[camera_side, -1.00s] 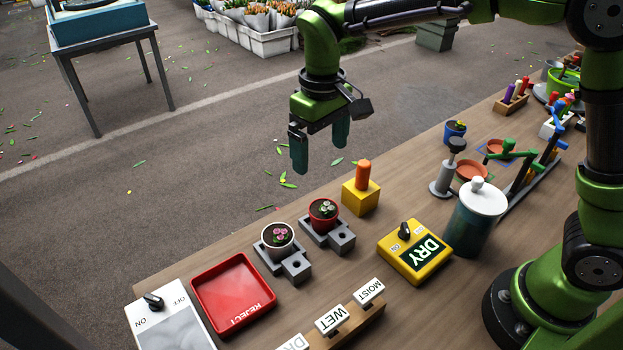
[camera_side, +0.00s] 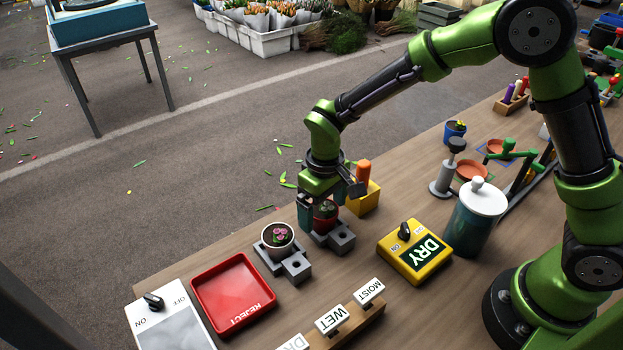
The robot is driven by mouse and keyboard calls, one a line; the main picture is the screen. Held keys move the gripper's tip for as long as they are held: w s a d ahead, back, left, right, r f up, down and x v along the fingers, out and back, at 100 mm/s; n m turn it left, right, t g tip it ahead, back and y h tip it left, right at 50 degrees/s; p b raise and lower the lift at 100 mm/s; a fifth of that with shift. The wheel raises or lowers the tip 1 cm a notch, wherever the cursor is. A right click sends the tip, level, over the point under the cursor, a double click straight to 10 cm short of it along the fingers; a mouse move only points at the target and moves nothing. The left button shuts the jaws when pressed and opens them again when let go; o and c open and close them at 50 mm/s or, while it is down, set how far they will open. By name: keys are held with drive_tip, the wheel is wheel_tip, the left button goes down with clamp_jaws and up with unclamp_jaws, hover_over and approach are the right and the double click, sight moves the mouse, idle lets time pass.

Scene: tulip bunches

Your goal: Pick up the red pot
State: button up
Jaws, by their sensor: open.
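The red pot (camera_side: 325,222) holds a small plant and stands upright on a grey stand (camera_side: 341,240) near the table's far edge. My gripper (camera_side: 319,213) is low over it, with its jaws open and one finger on each side of the pot. The left finger shows beside the pot; the right finger is partly hidden. I cannot tell whether either finger touches the pot. The upper part of the pot is partly covered by my gripper.
A yellow block with an orange peg (camera_side: 362,195) is close on the right. A red reject tray (camera_side: 232,296) and a yellow DRY box (camera_side: 414,252) lie nearer.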

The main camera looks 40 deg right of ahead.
drive_tip(key=shift+f, duration=0.6)
drive_tip(key=c, duration=1.2)
drive_tip(key=shift+r, duration=0.1)
